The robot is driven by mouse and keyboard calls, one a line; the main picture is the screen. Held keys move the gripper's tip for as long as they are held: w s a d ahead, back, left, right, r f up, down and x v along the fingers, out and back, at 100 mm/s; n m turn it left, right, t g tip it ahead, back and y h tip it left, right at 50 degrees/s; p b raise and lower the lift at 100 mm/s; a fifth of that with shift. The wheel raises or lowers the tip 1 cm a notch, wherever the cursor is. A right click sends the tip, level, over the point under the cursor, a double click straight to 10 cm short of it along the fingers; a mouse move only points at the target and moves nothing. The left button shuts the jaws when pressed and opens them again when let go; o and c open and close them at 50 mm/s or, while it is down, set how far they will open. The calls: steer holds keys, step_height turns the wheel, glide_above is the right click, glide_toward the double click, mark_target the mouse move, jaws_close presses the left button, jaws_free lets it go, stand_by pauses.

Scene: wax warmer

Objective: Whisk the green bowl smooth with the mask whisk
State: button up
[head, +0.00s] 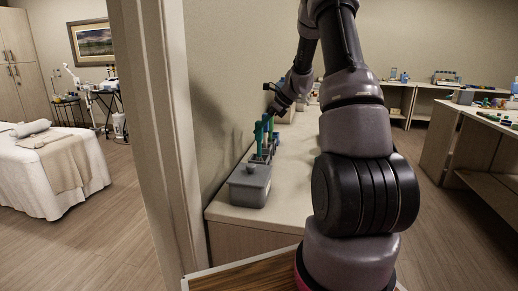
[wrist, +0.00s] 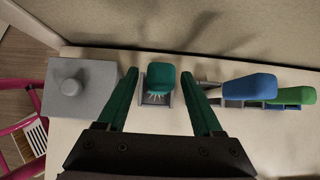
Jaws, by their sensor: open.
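My gripper (wrist: 160,76) is open, with its two green fingers apart on either side of a teal-topped tool (wrist: 161,77). The tool stands in a small grey holder, with pale wire-like strands below its teal part. It may be the mask whisk, but I cannot tell for sure. The fingers do not visibly touch it. I cannot make out the green bowl in either view.
A grey lidded box (head: 250,185) with a knob stands at the counter's near end; it also shows in the wrist view (wrist: 80,90).

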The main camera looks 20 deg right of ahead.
jaws_close()
steer(key=shift+r, duration=0.2)
steer(key=shift+r, duration=0.95)
steer(key=shift+r, duration=1)
stand_by(0.4)
